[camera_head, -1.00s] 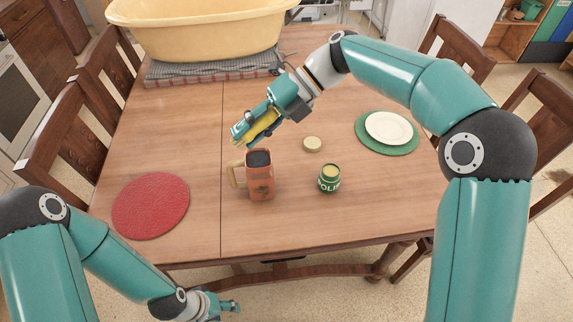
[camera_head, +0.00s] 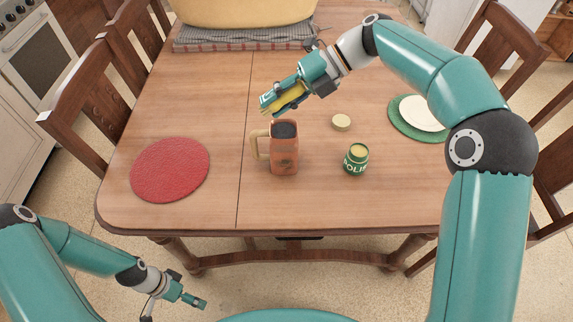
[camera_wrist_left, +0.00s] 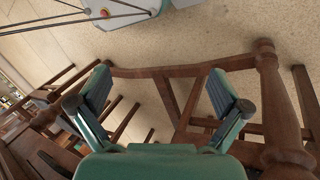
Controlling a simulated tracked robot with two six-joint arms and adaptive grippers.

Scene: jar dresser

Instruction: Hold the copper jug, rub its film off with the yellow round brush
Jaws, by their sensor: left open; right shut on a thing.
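Much of the brush is hidden by the fingers. My left gripper (camera_head: 196,302) is low in front of the table's near edge, away from the jug. In the left wrist view its two fingers (camera_wrist_left: 163,98) are spread wide with nothing between them.
A green polish tin (camera_head: 355,160) stands open right of the jug, its lid (camera_head: 341,122) behind it. A red round mat (camera_head: 169,170) lies at left. A white plate (camera_head: 424,112) on a green mat (camera_head: 399,125) is at right. A yellow tub (camera_head: 245,10) stands at the back.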

